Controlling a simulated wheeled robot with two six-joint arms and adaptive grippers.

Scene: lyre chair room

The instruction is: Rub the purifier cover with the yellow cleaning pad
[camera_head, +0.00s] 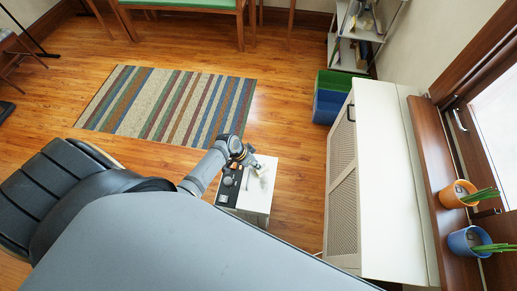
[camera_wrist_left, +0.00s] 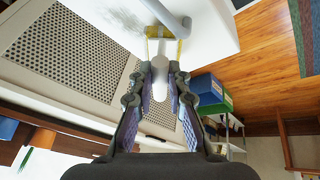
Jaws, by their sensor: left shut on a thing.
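The purifier is a white box with a dark control panel; its white cover (camera_head: 256,197) faces up in the head view. The cover (camera_wrist_left: 210,22) fills the top of the left wrist view, with a grey smudge (camera_wrist_left: 125,18) and a grey bar across it. My left gripper (camera_head: 250,161) is over the cover's far part. In the wrist view my left gripper (camera_wrist_left: 158,78) is shut on the white handle of the yellow cleaning pad (camera_wrist_left: 181,48). The pad is at the cover; I cannot tell whether it touches. My right gripper is not in view.
A long white cabinet (camera_head: 385,180) with mesh doors stands right of the purifier. Green and blue bins (camera_head: 328,105) stand beyond it. A striped rug (camera_head: 170,104) lies on the open wooden floor. A black chair (camera_head: 55,190) is at the left. Potted plants stand on the sill.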

